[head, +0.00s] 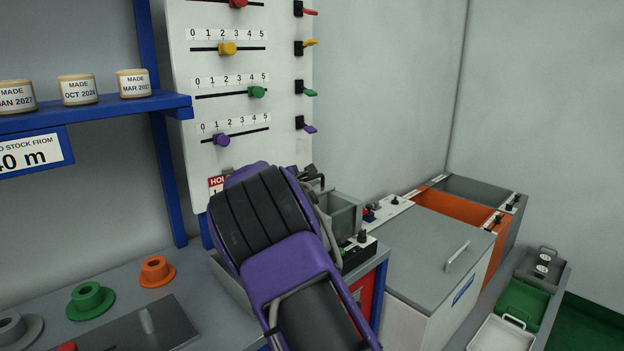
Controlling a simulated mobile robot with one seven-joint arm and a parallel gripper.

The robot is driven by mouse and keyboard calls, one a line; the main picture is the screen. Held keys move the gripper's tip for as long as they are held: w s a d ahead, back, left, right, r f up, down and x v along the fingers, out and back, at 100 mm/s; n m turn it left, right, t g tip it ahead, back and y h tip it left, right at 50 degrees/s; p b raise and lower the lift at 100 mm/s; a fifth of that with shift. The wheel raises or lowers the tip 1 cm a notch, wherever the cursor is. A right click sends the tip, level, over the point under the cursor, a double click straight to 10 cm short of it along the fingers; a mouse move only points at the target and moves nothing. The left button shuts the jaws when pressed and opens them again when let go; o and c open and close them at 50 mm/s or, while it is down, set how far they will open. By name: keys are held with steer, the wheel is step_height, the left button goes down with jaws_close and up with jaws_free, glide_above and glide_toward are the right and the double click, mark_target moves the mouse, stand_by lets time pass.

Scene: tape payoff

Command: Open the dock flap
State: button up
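No part is readably marked as the dock flap. A flat grey lid (425,240) with a silver bar handle (457,256) lies shut on a white box right of centre; the blue label on the box front is too small to read. I cannot make out my gripper; dark parts beyond the arm are too unclear to name.
An orange bin (455,205) and a grey bin (480,190) stand behind the lid. A white panel (290,85) with coloured sliders and levers rises behind my arm. Green (90,300) and orange (156,271) spools sit on the bench. Trays (524,298) stand far right.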

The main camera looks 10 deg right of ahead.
steer(key=o, duration=0.3)
steer(key=v, duration=1.7)
steer(key=shift+s, duration=0.2)
steer(key=shift+a+r, duration=0.1)
